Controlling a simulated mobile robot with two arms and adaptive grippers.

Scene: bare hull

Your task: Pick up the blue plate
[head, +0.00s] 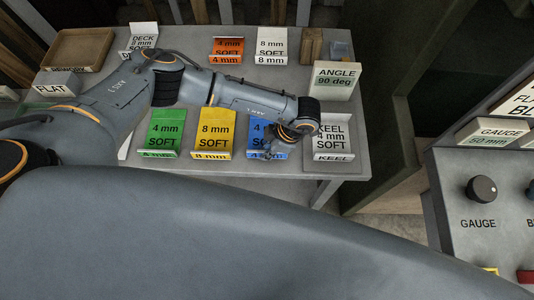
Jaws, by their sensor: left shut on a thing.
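The blue plate (258,138), marked 4 mm, stands tilted on the grey table between the yellow plate and the white KEEL plate. My left arm reaches across from the left, and its gripper (270,150) is at the right part of the blue plate, shut on it. The wrist and gripper hide much of the plate's right side and lettering. The fingertips are small and dark here. My right gripper is not in view.
A green plate (165,130) and a yellow plate (213,128) stand to the left. The KEEL plate (333,130) is close on the right. An orange plate (227,46) and ANGLE block (335,75) are behind. A control panel (495,220) is at right.

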